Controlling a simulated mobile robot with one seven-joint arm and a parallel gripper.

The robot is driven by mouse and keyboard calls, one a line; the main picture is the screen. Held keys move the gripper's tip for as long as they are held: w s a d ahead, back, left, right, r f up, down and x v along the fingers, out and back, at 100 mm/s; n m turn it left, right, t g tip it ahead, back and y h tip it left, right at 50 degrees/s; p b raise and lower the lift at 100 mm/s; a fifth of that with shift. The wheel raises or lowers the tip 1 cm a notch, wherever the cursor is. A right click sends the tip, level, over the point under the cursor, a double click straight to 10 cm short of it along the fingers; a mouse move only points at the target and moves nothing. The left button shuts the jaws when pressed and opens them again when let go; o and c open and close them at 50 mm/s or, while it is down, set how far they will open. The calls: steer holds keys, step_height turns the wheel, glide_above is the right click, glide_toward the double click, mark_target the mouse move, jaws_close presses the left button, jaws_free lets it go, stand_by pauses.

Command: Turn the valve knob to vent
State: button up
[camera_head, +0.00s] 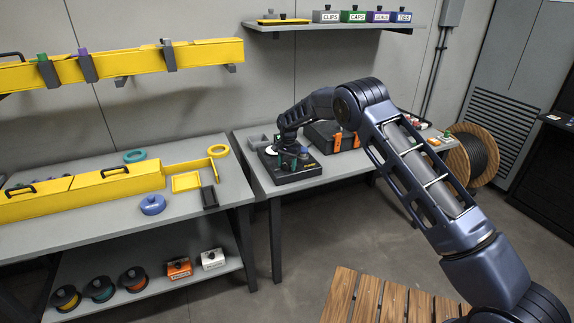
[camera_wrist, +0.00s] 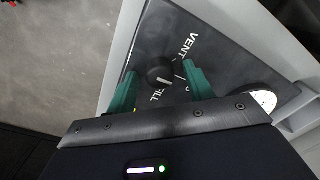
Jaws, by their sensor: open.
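The valve knob (camera_wrist: 159,74) is a round black knob on a dark panel in the wrist view. White lettering beside it reads VENT, and a partly hidden word ending in "ILL" is nearer my gripper. My gripper (camera_wrist: 162,82) has two green fingers, one on each side of the knob, with gaps showing. It is open and holds nothing. In the head view my gripper (camera_head: 291,158) is over the dark panel unit (camera_head: 290,178) on the far table, and the knob is hidden there. The knob's exact pointer direction is hard to tell.
A round white dial (camera_wrist: 263,102) sits on the panel right of the fingers. A black case with orange latches (camera_head: 331,136) stands behind the unit. A yellow duct (camera_head: 100,190) lies on the left table (camera_head: 225,183). A cable spool (camera_head: 470,157) stands at right.

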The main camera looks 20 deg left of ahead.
steer(key=c, duration=1)
steer(key=shift+n, duration=0.4)
steer(key=shift+o, duration=0.2)
steer(key=n, duration=0.5)
steer(key=shift+n, duration=0.3)
steer(key=n, duration=0.5)
steer(key=shift+w, duration=0.1)
steer(key=shift+n, duration=0.4)
steer(key=o, duration=1)
steer(key=shift+c, duration=0.2)
